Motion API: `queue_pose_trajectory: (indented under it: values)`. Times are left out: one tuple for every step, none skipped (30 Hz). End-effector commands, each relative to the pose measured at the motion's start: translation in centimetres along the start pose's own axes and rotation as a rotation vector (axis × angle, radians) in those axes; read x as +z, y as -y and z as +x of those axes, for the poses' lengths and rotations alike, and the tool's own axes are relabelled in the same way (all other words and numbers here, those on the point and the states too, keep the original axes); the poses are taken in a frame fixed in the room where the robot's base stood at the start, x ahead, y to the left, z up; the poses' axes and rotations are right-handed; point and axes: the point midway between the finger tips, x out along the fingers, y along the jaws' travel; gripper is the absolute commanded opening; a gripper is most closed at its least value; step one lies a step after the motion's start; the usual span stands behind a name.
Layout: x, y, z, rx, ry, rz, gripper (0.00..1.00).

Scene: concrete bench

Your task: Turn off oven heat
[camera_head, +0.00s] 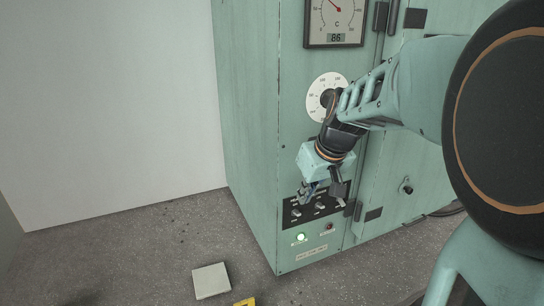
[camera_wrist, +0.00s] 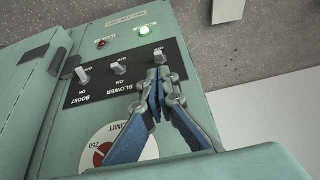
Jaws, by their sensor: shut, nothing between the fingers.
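The green oven cabinet (camera_head: 255,130) carries a black switch panel (camera_head: 291,214) low on its front. In the wrist view, seen upside down, the panel (camera_wrist: 100,84) has a BOOST switch (camera_wrist: 83,75), a BLOWER switch (camera_wrist: 119,68) and a third switch (camera_wrist: 159,57). The third switch's name is hidden behind my gripper. My gripper (camera_head: 323,190) is shut and empty in front of the panel. In the wrist view its fingertips (camera_wrist: 157,78) appear just below the third switch; I cannot tell whether they touch it. The switch positions are too small to read surely.
A green lamp (camera_head: 301,237) is lit below the panel; a red lamp (camera_head: 329,226) looks dark. A white limit dial (camera_head: 316,88) and a temperature gauge (camera_head: 322,20) reading 86 are above. A pale square block (camera_head: 211,281) and a yellow object (camera_head: 245,302) lie on the floor.

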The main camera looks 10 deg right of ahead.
Motion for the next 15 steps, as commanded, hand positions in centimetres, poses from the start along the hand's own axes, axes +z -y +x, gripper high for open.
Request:
queue_pose_trajectory:
  values:
    - [0.1, 0.1, 1.1, -0.003, 0.004, 0.000, 0.00]
    - [0.1, 0.1, 1.6, -0.002, 0.003, 0.000, 0.00]
    - [0.1, 0.1, 2.3, -0.002, 0.003, 0.000, 0.00]
    - [0.0, 0.1, 2.7, -0.002, 0.002, 0.000, 0.00]
    - [0.0, 0.1, 3.1, -0.002, 0.001, 0.000, 0.00]
    - [0.0, 0.1, 3.6, -0.002, 0.002, 0.000, 0.00]
    - [0.0, 0.1, 3.9, -0.002, 0.001, 0.000, 0.00]
    - [0.0, 0.1, 4.2, -0.001, 0.000, 0.000, 0.00]
    - [0.0, 0.1, 4.5, -0.001, 0.000, 0.000, 0.00]
    - [0.0, 0.1, 4.7, -0.001, 0.000, 0.000, 0.00]
    - [0.0, 0.1, 4.8, -0.001, 0.000, 0.000, 0.00]
    - [0.0, 0.0, 5.0, 0.000, 0.000, 0.000, 0.00]
    - [0.0, 0.0, 5.0, 0.000, -0.001, 0.000, 0.00]
    - [-0.1, 0.0, 5.0, 0.000, -0.001, 0.000, 0.00]
    - [-0.1, 0.0, 5.0, 0.000, -0.001, 0.000, 0.00]
